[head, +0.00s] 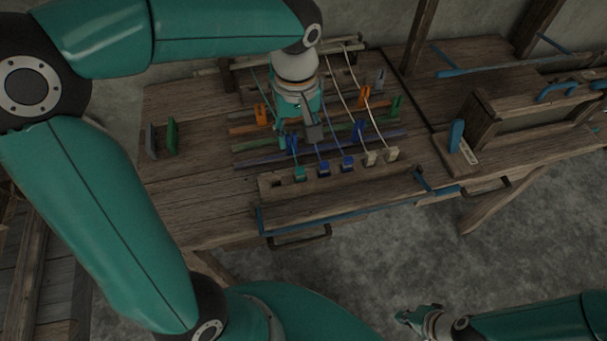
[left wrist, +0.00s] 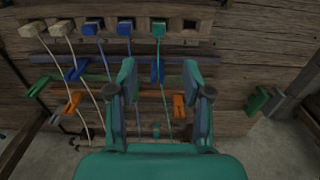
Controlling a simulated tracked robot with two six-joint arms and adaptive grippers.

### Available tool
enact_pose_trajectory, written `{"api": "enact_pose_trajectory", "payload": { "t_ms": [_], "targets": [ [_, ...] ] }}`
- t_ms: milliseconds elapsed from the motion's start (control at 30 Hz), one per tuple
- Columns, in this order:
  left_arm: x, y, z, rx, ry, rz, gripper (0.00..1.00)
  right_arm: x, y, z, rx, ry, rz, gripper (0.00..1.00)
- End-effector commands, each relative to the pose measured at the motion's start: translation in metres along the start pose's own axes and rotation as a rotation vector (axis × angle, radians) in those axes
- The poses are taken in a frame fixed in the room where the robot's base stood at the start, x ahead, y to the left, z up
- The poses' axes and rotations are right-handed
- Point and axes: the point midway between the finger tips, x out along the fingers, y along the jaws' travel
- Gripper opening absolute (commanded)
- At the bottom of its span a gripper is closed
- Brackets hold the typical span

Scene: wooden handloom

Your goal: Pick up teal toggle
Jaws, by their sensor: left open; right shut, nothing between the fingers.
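The teal toggle (head: 299,174) sits at the left end of the row of toggles on a wooden bar, with a teal cord running back from it. In the left wrist view the teal toggle (left wrist: 158,29) is upper middle, beside an empty square hole (left wrist: 190,24). My left gripper (head: 299,137) is open above the loom, behind the toggle row. In the left wrist view its fingers (left wrist: 160,75) stand apart on either side of the teal cord, short of the toggle and not touching it. My right gripper (head: 404,317) is shut and empty at the lower right, over the floor.
Two blue toggles (head: 347,163) and two cream toggles (head: 391,154) continue the row to the right. Orange pegs (head: 262,115), blue pegs and green pegs stand on slats around my left gripper. Grey and green pegs (head: 172,137) stand apart at the left. A blue-edged tray lies in front.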

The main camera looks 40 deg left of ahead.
Motion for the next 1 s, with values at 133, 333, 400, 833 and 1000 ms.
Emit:
{"api": "enact_pose_trajectory", "payload": {
  "t_ms": [133, 333, 400, 833, 1000],
  "targets": [
    [0.035, -0.004, 0.000, -0.009, -0.004, -0.005, 0.50, 0.004, 0.001, 0.000, -0.001, 0.001, 0.000, 0.00],
    [0.064, -0.005, -0.001, -0.012, -0.002, -0.002, 0.50, 0.005, 0.002, -0.001, -0.001, 0.001, 0.000, 0.00],
    [0.068, -0.005, -0.001, -0.012, -0.002, -0.002, 0.50, 0.005, 0.002, -0.001, -0.001, 0.001, 0.000, 0.00],
    [0.114, -0.002, 0.001, -0.013, -0.003, -0.003, 0.50, 0.003, 0.001, -0.001, -0.001, 0.001, 0.000, 0.00],
    [0.122, -0.001, 0.001, -0.015, -0.002, 0.000, 0.50, 0.003, 0.001, -0.001, -0.001, 0.001, 0.000, 0.00]
  ]
}}
